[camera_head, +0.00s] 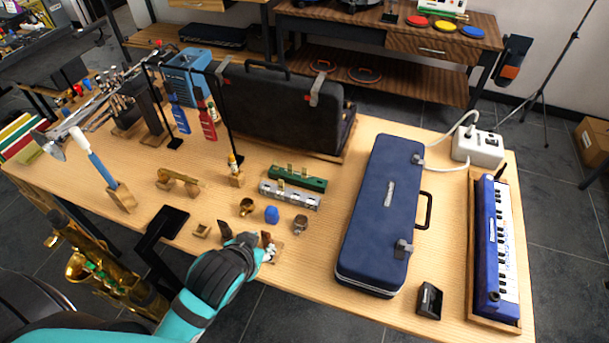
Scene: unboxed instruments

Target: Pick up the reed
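My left gripper (266,251) reaches in from the bottom left and is low over the front edge of the wooden table (320,262). Its fingers are small in view and partly hidden by my own wrist, so I cannot tell whether they are open or shut. A small brown upright piece, which looks like the reed (266,238), is right at the fingertips with a small wooden block under or beside it. I cannot tell whether the fingers touch it. My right gripper is not in view.
Close by are a dark small piece (225,230), a brass cup-like part (246,207), a blue piece (271,215) and a metal part (300,225). Two harmonicas (290,195) lie behind. A blue case (383,205) and a blue keyboard (494,250) fill the right side.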

